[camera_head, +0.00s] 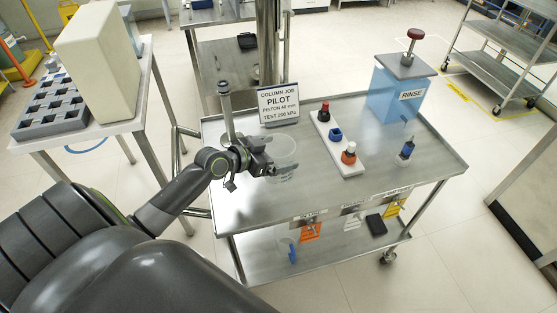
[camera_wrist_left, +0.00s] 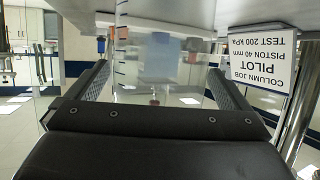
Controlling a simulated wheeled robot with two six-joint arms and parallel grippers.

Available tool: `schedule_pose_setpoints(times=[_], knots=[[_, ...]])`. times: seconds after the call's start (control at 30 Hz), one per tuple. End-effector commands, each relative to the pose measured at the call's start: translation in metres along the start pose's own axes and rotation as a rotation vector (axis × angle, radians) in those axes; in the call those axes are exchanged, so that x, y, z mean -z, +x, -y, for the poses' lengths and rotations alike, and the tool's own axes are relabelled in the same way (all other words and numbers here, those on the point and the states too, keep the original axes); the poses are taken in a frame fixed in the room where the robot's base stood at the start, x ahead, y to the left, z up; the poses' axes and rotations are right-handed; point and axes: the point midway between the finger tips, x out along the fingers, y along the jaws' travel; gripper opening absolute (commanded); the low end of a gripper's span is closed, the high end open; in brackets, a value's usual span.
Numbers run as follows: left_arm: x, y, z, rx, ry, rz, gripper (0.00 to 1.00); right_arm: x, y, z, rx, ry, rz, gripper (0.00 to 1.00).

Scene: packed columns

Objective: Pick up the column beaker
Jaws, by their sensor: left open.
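The column beaker (camera_head: 283,149) is a clear, see-through vessel standing upright on the steel cart's top, near its left side. My left gripper (camera_head: 270,170) is low beside it, reaching in from the left and covering part of its near side. In the left wrist view the picture is upside down. There the beaker's clear wall with graduation marks (camera_wrist_left: 123,50) shows between the two spread fingers of my left gripper (camera_wrist_left: 158,72). The gripper is open; I cannot tell whether a finger touches the wall. My right gripper is out of view.
A sign reading PILOT (camera_head: 278,103) stands just behind the beaker. A white strip with knobs (camera_head: 336,143), a blue RINSE box (camera_head: 402,88) and a small dark-blue bottle (camera_head: 406,150) are farther right. The cart top (camera_head: 300,195) is bare in front.

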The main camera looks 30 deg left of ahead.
Motion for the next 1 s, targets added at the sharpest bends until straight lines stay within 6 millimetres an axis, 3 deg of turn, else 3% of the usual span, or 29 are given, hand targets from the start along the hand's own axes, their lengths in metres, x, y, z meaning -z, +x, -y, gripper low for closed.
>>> schedule_pose_setpoints(times=[0.13, 0.37, 0.7, 1.0], knots=[[-0.0001, 0.011, -0.0004, 0.0, -0.001, 0.0, 1.0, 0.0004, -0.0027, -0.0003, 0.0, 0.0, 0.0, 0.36], [-0.0007, 0.0121, -0.0004, 0.0, 0.0, 0.001, 1.0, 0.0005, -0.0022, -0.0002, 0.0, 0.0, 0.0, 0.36], [-0.0007, 0.0118, -0.0003, 0.0, 0.0, 0.001, 0.57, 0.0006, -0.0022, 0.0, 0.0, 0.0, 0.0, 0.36], [0.004, 0.01, -0.0001, 0.0, 0.004, 0.0, 0.56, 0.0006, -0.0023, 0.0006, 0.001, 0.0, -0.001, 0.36]])
